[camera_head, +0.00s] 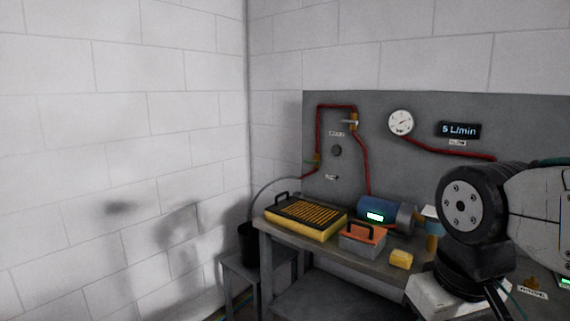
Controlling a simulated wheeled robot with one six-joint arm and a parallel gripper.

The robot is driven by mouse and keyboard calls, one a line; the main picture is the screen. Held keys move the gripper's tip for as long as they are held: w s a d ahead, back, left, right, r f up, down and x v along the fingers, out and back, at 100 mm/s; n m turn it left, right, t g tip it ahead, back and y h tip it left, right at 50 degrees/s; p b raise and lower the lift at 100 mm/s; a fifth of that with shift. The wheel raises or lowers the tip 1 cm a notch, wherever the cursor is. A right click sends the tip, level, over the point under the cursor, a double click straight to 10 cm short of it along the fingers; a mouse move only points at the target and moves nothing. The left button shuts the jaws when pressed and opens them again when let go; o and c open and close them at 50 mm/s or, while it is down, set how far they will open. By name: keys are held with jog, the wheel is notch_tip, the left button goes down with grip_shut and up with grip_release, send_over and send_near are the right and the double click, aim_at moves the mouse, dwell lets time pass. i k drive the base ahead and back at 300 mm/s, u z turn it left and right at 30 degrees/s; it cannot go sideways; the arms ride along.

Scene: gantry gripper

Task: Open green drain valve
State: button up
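A small brass valve (317,160) with what looks like a thin green handle sits low on the left red pipe, on the grey back panel. The handle looks roughly level, but it is too small to tell its exact position. A second brass valve (352,122) with a pale handle sits higher on the right pipe. My arm fills the right side of the view, well to the right of both valves. A dark part at its lower end, perhaps my gripper (495,300), is cut off by the bottom edge. Its fingers cannot be made out clearly.
The workbench (335,250) holds a yellow-black case (304,217), a grey-orange box (363,237), a blue motor (376,212) and a yellow block (401,259). A grey hose runs from the green-handled valve to a black bucket (247,244) on a low stool (244,275).

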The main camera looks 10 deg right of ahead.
aim_at(305, 162)
jog(key=u, duration=0.6)
jog(key=i, duration=1.25)
jog(key=z, duration=0.05)
